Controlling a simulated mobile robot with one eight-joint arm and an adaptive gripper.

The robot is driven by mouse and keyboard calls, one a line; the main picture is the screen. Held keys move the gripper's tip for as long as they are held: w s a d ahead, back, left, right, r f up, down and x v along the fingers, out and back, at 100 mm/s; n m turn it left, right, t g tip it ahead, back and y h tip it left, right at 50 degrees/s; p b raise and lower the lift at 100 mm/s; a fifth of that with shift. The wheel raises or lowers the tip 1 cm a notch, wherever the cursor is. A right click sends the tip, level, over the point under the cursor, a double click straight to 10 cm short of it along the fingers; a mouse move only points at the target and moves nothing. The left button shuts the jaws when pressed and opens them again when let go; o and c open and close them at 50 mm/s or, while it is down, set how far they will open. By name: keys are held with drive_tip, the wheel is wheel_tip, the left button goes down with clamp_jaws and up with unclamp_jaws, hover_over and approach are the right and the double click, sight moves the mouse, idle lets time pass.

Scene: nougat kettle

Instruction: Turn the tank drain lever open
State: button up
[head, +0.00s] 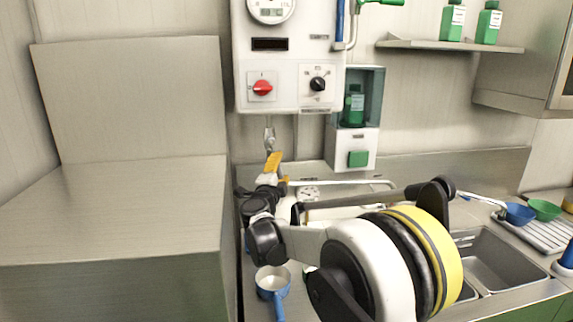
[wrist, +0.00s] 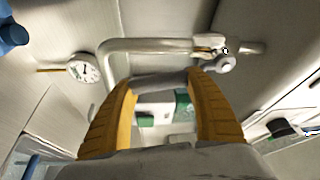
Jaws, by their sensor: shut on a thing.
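A grey rounded bar, which looks like the drain lever (wrist: 160,81), lies across between my fingertips in the wrist view. Its right end meets a round knob by a metal valve (wrist: 222,63) on a bent pale pipe (wrist: 150,45). My gripper (wrist: 163,84) has its two yellow fingers on either side of the bar and is shut on it. In the head view my gripper (head: 273,161) is small, below the wall control box, and the lever cannot be made out there.
The control box (head: 290,75) hangs above. A dial gauge (head: 308,192) is right of my gripper. A green-buttoned dispenser (head: 352,148) is on the wall. A blue-handled pot (head: 272,282) stands below my arm. A steel block (head: 130,210) fills the left; a sink (head: 495,262) is right.

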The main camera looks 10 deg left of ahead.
drive_tip(key=shift+s+a+f+m+g+p, duration=0.15)
drive_tip(key=shift+a+m+g, duration=0.1)
drive_tip(key=shift+a+m, duration=0.3)
drive_tip(key=shift+s+a+f+m+g+p, duration=0.15)
drive_tip(key=shift+a+m+g, duration=0.15)
drive_tip(key=shift+m, duration=0.45)
drive_tip(key=shift+a, duration=0.1)
drive_tip(key=o, duration=1.4)
drive_tip(key=shift+r, duration=0.1)
drive_tip(key=shift+o, duration=0.2)
